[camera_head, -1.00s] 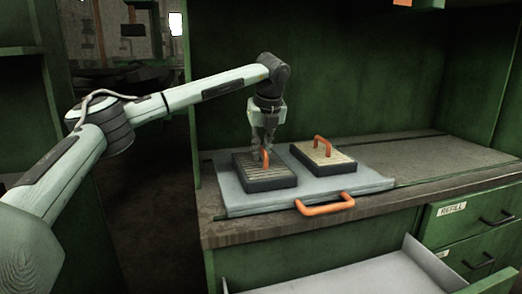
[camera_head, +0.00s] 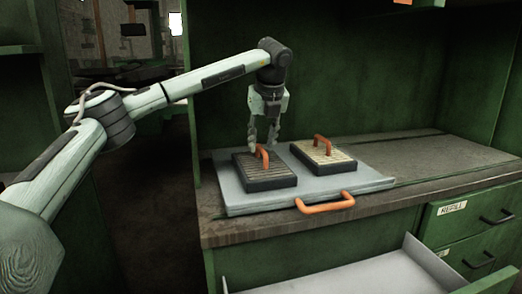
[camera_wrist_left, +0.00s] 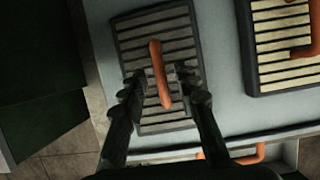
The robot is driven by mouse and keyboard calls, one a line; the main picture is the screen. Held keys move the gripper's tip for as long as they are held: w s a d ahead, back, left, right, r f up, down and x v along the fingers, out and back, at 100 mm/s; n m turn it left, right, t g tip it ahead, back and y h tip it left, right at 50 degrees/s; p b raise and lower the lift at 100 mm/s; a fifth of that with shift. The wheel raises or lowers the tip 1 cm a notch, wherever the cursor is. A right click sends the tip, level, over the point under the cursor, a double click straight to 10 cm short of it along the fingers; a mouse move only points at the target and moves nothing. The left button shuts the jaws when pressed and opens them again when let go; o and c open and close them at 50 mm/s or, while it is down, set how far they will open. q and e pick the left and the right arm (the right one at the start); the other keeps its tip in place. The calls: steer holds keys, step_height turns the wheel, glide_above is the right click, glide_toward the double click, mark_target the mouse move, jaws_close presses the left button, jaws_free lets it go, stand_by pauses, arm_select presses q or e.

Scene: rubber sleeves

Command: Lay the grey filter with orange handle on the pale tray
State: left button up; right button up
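The grey filter (camera_head: 270,180), a dark-framed slatted block with an orange handle (camera_head: 263,156), lies flat on the left half of the pale tray (camera_head: 335,188). In the left wrist view, the grey filter (camera_wrist_left: 135,38) and its orange handle (camera_wrist_left: 159,75) are below the gripper. My right gripper is out of view.
A second filter with cream slats and an orange handle (camera_head: 322,158) lies on the tray's right half. The tray has an orange front handle (camera_head: 325,204). The worktop (camera_head: 440,158) is clear to the right. An open pale drawer (camera_head: 350,280) juts out below.

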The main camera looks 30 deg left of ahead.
arm_select(q)
steer(key=v, duration=0.8)
steer(key=shift+s+d, duration=0.1)
steer(key=shift+s+d+r, duration=0.1)
steer(key=shift+r, duration=0.4)
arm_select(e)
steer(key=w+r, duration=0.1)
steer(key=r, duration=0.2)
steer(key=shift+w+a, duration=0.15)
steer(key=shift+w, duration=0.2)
